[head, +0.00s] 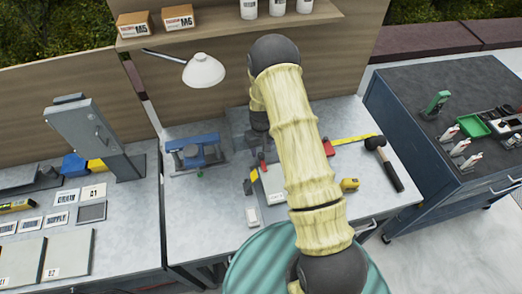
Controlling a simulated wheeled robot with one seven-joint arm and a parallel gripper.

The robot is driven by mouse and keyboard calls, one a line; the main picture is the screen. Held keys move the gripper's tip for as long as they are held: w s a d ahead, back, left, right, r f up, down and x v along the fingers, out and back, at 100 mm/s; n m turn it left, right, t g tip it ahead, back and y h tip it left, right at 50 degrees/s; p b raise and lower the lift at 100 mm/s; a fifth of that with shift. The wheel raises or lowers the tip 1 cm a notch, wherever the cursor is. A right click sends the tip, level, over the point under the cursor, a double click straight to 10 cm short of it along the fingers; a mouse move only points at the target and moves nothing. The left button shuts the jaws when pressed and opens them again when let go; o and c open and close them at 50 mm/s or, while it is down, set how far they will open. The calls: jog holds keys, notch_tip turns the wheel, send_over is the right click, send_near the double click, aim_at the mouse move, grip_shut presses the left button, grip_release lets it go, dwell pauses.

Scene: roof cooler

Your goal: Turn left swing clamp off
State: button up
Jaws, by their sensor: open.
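On the middle workbench, a grey plate-like fixture (272,186) lies partly behind my arm. A small red-tipped part (262,157) stands at its back left and looks like the left swing clamp, but its position is too small to read. Another red part (328,147) shows to the right of my arm and may be the other clamp.
A blue vise-like tool (194,150) stands left of the fixture, under a white lamp (203,70). A hammer (384,162), a yellow tape measure (349,185) and a yellow ruler (355,138) lie to the right. A shelf (222,31) hangs above the back.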

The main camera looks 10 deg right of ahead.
aim_at(263, 162)
jog(key=shift+f+p, duration=0.3)
jog(key=shift+f, duration=1.1)
jog(key=c, duration=1)
